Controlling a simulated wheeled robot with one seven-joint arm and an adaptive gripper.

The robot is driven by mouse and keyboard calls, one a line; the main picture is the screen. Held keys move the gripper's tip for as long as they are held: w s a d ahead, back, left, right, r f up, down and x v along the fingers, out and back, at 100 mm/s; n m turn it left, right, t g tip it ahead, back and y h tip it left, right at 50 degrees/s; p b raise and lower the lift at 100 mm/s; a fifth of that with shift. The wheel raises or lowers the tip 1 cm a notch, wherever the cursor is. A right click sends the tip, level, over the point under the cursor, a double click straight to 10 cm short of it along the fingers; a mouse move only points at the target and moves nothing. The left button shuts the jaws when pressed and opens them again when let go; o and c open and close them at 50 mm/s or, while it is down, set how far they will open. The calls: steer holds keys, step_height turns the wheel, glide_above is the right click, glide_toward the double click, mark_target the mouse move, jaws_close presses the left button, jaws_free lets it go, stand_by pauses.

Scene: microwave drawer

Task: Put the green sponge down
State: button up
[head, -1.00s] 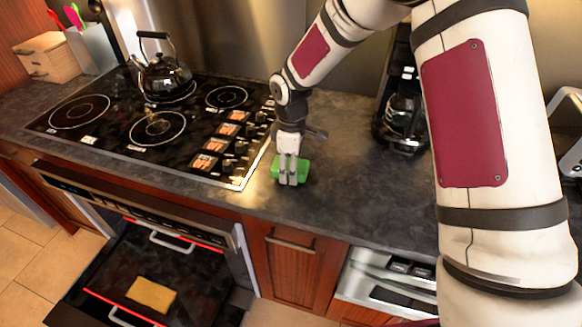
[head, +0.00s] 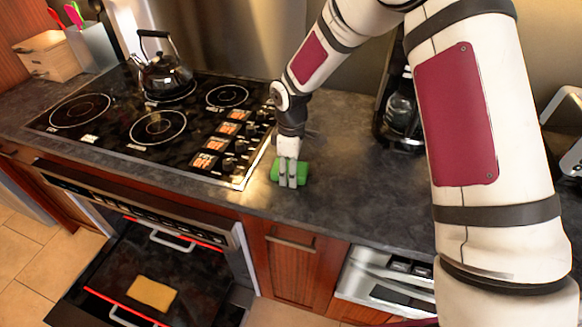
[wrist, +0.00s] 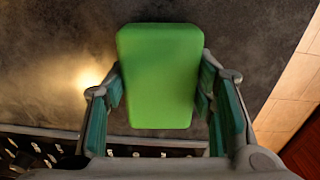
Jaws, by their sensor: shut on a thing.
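The green sponge (head: 303,172) is at the dark countertop, just right of the stove, in the head view. My gripper (head: 288,184) points down over it, with its fingers on the sponge. In the wrist view the sponge (wrist: 160,75) sits between the two finger pads of my gripper (wrist: 160,100), which are shut on it. The sponge is at or very close to the counter surface; I cannot tell whether it touches.
A black stove (head: 150,125) with a kettle (head: 163,75) lies to the left. A coffee maker (head: 400,112) stands behind right. The counter (head: 350,185) around the sponge is clear. Below, an open drawer (head: 200,285) holds a yellow item (head: 152,293).

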steer(key=shift+f, duration=0.15)
steer(key=o, duration=1.1)
steer(key=shift+f, duration=0.1)
steer(key=shift+r+p, duration=0.3)
steer(key=shift+r, duration=0.25)
step_height(320, 180, up, 14)
steer(key=b, duration=0.2)
steer(key=shift+d, duration=0.3)
steer(key=s+d+r+m+t+h, duration=0.1)
steer(key=s+d+r+m+t, duration=0.2)
steer(key=s+d+r+m, duration=0.75)
steer(key=s+d+r+m+t, duration=0.1)
steer(key=s+r+m, duration=0.1)
steer(key=s, duration=0.6)
steer(key=s+d+r+m+t+y, duration=0.1)
steer(key=s+d+m, duration=0.1)
steer(key=s, duration=0.6)
steer(key=shift+s+d+r, duration=0.15)
steer(key=shift+d+r, duration=0.05)
steer(key=shift+r, duration=0.15)
